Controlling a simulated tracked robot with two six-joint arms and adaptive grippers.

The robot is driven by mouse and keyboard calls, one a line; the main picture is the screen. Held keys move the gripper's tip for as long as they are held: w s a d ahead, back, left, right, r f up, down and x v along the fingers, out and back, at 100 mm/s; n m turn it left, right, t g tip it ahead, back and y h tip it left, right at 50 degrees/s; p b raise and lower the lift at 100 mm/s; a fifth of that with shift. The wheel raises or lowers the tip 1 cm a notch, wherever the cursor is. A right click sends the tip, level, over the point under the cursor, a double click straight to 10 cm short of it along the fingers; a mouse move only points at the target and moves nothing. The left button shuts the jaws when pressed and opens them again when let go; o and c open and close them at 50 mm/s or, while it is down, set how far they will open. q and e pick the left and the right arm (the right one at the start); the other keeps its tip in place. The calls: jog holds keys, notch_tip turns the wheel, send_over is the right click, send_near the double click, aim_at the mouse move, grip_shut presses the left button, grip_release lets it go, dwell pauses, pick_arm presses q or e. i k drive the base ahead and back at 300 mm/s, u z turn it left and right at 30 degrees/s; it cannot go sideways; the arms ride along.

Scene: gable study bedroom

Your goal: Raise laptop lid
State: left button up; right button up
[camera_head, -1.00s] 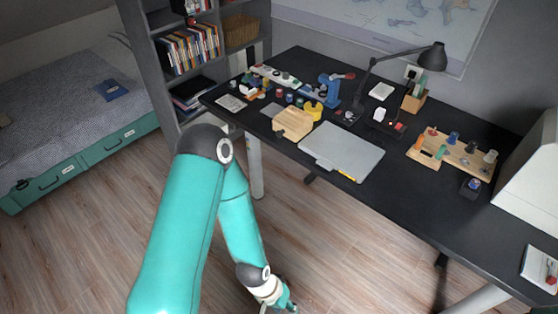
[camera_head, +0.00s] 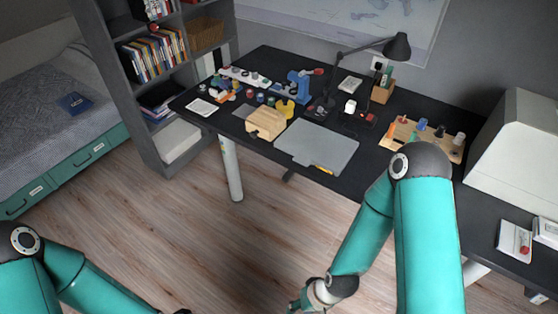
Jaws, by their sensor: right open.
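The laptop (camera_head: 318,146) is a flat grey slab lying closed near the front edge of the black desk (camera_head: 225,125). A yellow strip (camera_head: 322,170) shows at its front edge. My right gripper (camera_head: 303,302) is open and empty at the bottom of the view, over the floor, in front of the desk and well short of the laptop. Part of it is cut off by the frame. Of my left gripper (camera_head: 181,311) only a dark tip shows at the bottom edge, so its jaws cannot be judged.
A wooden box (camera_head: 265,123) stands left of the laptop. A blue device (camera_head: 299,86), a black lamp (camera_head: 396,47) and a wooden rack (camera_head: 448,148) stand behind and to the right. A large pale case (camera_head: 530,145) fills the desk's right side. Floor before the desk is free.

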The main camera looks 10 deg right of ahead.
aim_at(327, 149)
jog(key=u, duration=0.1)
jog(key=i, duration=1)
jog(key=z, duration=0.05)
